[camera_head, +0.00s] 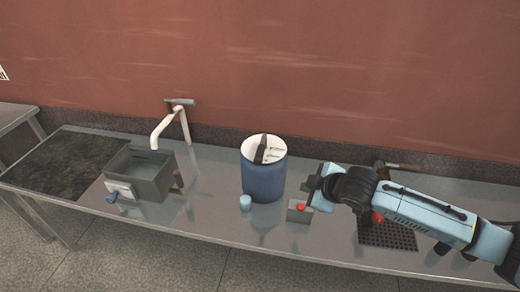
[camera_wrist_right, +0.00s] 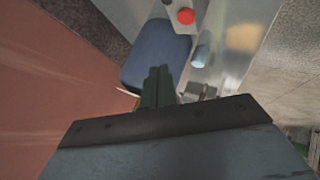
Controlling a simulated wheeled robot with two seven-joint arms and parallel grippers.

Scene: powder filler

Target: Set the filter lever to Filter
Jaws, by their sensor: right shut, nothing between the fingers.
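A blue drum (camera_head: 264,178) stands on the metal counter, with a white, marked disc (camera_head: 275,147) on top. A dark lever (camera_head: 261,150) lies across this disc, pointing towards the back; the small lettering is unreadable. My right gripper (camera_head: 313,191) is shut and empty, to the right of the drum and apart from the lever. In the right wrist view its fingers (camera_wrist_right: 157,86) are together in front of the blue drum (camera_wrist_right: 156,50); the lever cannot be made out there. My left gripper is not in view.
A grey box with a red button (camera_head: 301,207) sits just below my right gripper. A small light-blue cylinder (camera_head: 245,202) stands before the drum. A metal basin (camera_head: 152,185) and white tap (camera_head: 163,132) are left. A black grate (camera_head: 388,234) lies under my right arm.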

